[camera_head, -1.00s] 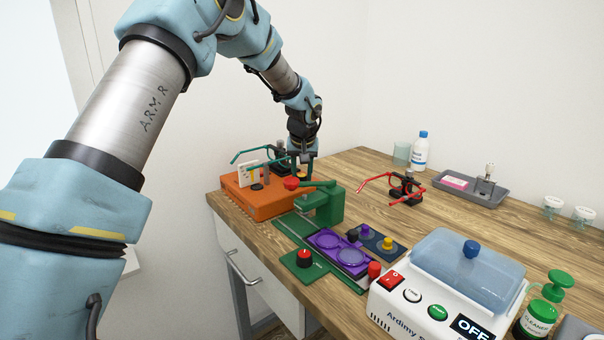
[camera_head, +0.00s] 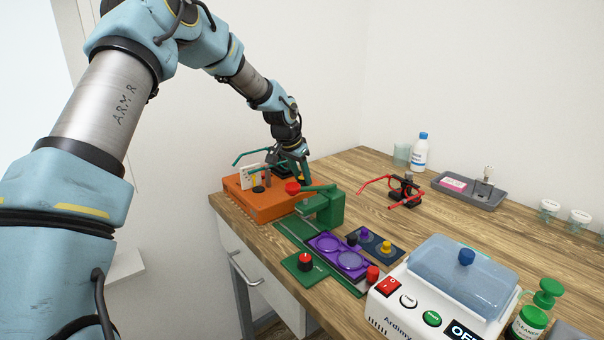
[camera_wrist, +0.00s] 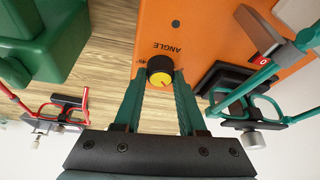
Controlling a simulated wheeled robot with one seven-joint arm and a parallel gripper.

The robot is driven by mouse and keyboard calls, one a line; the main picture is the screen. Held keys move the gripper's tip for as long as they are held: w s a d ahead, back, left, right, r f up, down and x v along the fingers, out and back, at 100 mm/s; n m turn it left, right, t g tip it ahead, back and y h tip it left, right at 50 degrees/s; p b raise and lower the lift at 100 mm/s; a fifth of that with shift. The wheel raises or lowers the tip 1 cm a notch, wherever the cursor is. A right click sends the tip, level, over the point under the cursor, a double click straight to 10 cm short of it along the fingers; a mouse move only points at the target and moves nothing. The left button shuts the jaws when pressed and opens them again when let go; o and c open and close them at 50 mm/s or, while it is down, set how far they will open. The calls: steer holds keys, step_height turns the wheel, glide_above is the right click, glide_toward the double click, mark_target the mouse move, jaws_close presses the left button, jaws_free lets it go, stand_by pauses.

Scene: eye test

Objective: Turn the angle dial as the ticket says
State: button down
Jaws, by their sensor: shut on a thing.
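The angle dial (camera_wrist: 160,72) is a round black knob with a yellow cap and a small dark mark. It sits on the orange box (camera_wrist: 220,25), where the word ANGLE is printed beside it, upside down in the wrist view. My gripper (camera_wrist: 160,85) has its two green fingers on either side of the dial and is shut on it. In the head view my gripper (camera_head: 300,172) reaches down at the right end of the orange box (camera_head: 262,205). A white ticket-like card (camera_head: 248,177) stands on the box; its writing is too small to read.
Green glasses on a black stand (camera_wrist: 247,108) are close beside the box. Red glasses (camera_head: 402,190) stand to the right. A purple lens tray (camera_head: 338,252) and a white cleaner (camera_head: 450,290) are nearer.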

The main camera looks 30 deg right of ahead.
steer(key=shift+m, duration=0.3)
steer(key=shift+c, duration=2.4)
jaws_free()
steer(key=b+v, duration=0.3)
steer(key=v, duration=0.7)
steer(key=shift+r, duration=0.4)
steer(key=shift+a, duration=0.2)
steer(key=s+a+f+n+y, duration=0.1)
steer(key=s+a+f+n, duration=0.1)
steer(key=a, duration=0.7)
steer(key=s+a+f+n+y, duration=0.1)
steer(key=s+a+n, duration=0.15)
steer(key=a, duration=0.65)
steer(key=s+a+f+n+y, duration=0.1)
steer(key=a+f+n, duration=0.15)
steer(key=a, duration=0.65)
steer(key=s+a+f+n, duration=0.1)
steer(key=s+a+n, duration=0.2)
steer(key=s+a, duration=0.3)
steer(key=s+a+f+n+y, duration=0.1)
steer(key=s+a+n, duration=0.2)
steer(key=s+a, duration=0.3)
steer(key=shift+s+a+f, duration=0.15)
steer(key=shift+a+f, duration=0.15)
steer(key=shift+a, duration=0.4)
